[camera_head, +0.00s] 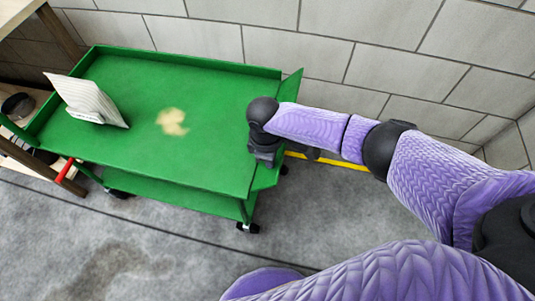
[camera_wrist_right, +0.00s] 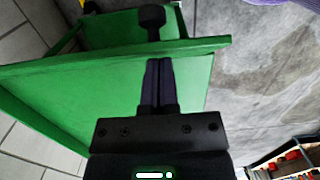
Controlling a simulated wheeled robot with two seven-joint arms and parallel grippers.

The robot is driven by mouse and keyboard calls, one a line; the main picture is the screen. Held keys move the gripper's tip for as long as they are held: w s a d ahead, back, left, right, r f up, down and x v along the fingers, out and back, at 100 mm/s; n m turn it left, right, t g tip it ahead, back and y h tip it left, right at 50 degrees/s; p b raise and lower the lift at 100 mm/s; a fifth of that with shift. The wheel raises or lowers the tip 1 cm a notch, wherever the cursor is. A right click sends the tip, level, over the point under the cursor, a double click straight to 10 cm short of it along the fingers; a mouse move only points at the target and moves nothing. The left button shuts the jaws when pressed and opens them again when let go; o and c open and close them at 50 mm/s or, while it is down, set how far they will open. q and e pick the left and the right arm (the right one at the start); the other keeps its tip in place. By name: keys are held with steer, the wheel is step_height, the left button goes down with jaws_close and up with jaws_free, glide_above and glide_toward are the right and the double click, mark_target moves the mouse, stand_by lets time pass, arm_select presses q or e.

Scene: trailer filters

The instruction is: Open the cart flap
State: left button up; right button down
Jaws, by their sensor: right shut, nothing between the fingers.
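The green cart (camera_head: 190,75) stands against the tiled wall. Its flap (camera_head: 291,86) is at the right end and appears to lean outward from the top, partly hidden behind my right arm. My right gripper (camera_head: 264,158) is at this end, pointing down, its fingers mostly hidden in the head view. In the right wrist view my right gripper (camera_wrist_right: 158,62) is shut and empty, its fingertips close to a green edge (camera_wrist_right: 80,58). I cannot tell whether they touch it. A black knob (camera_wrist_right: 152,16) shows just beyond that edge. My left gripper is out of view.
A white pleated filter (camera_head: 92,98) stands tilted on the cart's left part. A beige patch (camera_head: 172,121) marks the cart top. A wooden shelf (camera_head: 22,150) stands at the left. The grey floor (camera_head: 170,255) in front is clear.

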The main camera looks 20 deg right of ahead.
mark_target(287, 170)
steer(key=shift+s+d+t+y+p, duration=0.35)
steer(key=shift+d+y+p, duration=0.15)
steer(key=shift+p, duration=0.1)
steer(key=shift+s+d+f+t+y+p, duration=0.3)
steer(key=shift+d+f+t+y, duration=0.2)
steer(key=shift+y, duration=0.1)
steer(key=shift+s+d+f+t+y, duration=0.35)
steer(key=shift+f+y, duration=0.2)
steer(key=shift+y, duration=0.15)
steer(key=shift+s+d+f+t+y+b, duration=0.1)
steer(key=shift+d+f+t+y+b, duration=0.25)
steer(key=shift+y+b, duration=0.2)
steer(key=shift+s+f+b, duration=0.1)
steer(key=shift+f+b, duration=0.2)
steer(key=shift+f, duration=0.05)
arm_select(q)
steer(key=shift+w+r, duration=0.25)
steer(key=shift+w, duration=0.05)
arm_select(e)
steer(key=shift+d, duration=0.1)
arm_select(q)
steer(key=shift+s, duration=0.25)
arm_select(e)
steer(key=shift+f, duration=0.1)
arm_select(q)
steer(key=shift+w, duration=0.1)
